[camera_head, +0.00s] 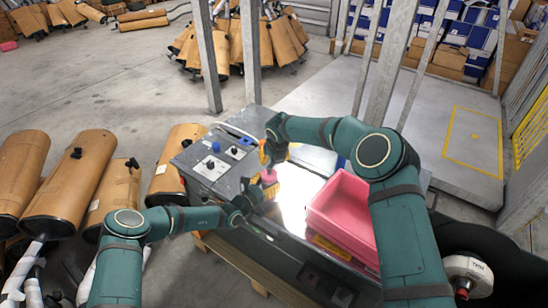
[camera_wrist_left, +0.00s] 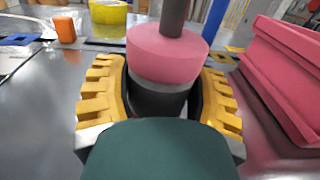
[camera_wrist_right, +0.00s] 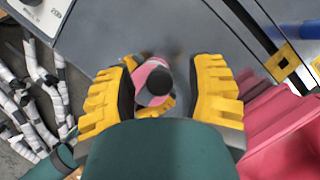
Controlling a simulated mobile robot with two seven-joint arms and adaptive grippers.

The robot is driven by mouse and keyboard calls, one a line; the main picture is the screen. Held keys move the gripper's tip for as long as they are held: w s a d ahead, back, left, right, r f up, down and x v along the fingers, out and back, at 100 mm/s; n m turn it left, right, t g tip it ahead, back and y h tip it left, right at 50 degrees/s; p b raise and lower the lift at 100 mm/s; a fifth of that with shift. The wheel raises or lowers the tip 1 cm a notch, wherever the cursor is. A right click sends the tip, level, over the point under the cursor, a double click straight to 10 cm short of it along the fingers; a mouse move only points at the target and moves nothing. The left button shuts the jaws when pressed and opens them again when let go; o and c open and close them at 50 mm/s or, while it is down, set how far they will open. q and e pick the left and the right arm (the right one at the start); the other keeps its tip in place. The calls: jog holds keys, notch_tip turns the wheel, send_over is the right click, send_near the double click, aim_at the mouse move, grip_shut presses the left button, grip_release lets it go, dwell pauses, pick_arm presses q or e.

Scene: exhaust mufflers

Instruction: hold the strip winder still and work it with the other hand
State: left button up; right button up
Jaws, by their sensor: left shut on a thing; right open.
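The strip winder (camera_head: 269,177) has a pink round top with a dark stem and stands on the grey bench. In the left wrist view, its pink top (camera_wrist_left: 166,58) sits above a dark body held between my left fingers. My left gripper (camera_wrist_left: 158,100) is shut on that dark body. In the right wrist view, my right gripper (camera_wrist_right: 160,90) is open above the winder, with the dark stem end (camera_wrist_right: 158,81) between and beyond its fingers. The head view shows the right gripper (camera_head: 267,156) just over the winder; its fingertips are partly hidden.
Pink bins (camera_head: 342,205) stand on the bench right of the winder. A grey control box (camera_head: 215,165) with knobs is at its left. An orange cup-like thing (camera_wrist_left: 65,29) and a yellow round thing (camera_wrist_left: 108,18) lie beyond.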

grip_shut()
jog(key=shift+s, duration=0.1)
dwell(0.3)
jog(key=shift+s+a+f+m+g+h, duration=0.1)
jog(key=shift+s+m+g+h, duration=0.85)
jog(key=shift+m, duration=3.15)
jog(key=shift+s+r+m+g+h, duration=0.1)
jog(key=shift+s+m+g+h, duration=0.85)
jog(key=shift+m, duration=3.15)
jog(key=shift+s+a+f+m+g+h, duration=0.1)
jog(key=shift+s+m+g+h, duration=0.85)
jog(key=shift+m, duration=3.15)
jog(key=shift+w+g+y, duration=0.1)
jog(key=shift+g+y, duration=0.15)
